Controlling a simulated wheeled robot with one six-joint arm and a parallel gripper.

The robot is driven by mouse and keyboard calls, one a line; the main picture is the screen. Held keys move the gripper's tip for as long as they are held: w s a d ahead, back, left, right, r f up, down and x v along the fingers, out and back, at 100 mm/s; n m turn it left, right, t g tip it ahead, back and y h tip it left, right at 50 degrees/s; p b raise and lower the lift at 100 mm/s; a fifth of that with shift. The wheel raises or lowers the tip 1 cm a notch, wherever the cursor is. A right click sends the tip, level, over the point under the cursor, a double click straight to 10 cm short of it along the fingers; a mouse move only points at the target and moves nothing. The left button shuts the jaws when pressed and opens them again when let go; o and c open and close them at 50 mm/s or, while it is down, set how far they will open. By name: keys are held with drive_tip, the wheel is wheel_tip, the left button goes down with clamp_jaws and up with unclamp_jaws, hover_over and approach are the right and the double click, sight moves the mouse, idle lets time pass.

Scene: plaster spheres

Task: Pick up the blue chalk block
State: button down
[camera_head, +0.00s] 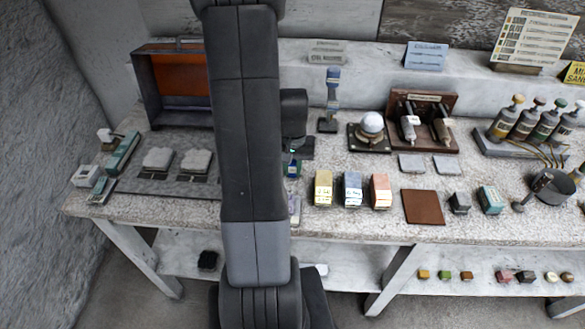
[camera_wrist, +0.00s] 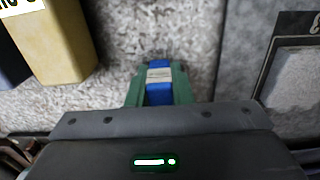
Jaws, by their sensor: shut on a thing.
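The blue chalk block (camera_wrist: 159,93), with a pale band across it, is between the green fingers of my gripper (camera_wrist: 158,75) in the wrist view. The fingers press on it from both sides. In the head view my gripper (camera_head: 292,166) is small, beside the dark arm and left of the yellow box, with a bit of blue showing at it. My arm hides part of the bench there. I cannot tell whether the block touches the bench top.
A yellow box (camera_head: 323,188), a blue-grey box (camera_head: 352,189) and a reddish box (camera_head: 381,191) stand in a row to the right of my gripper. A dark mat (camera_head: 128,179) with pale pads lies to the left. The speckled bench (camera_head: 300,216) has bare room in front.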

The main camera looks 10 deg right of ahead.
drive_tip(key=shift+r, duration=0.15)
wheel_tip(320, 180, up, 10)
drive_tip(key=shift+f, duration=0.1)
idle(0.4)
idle(0.4)
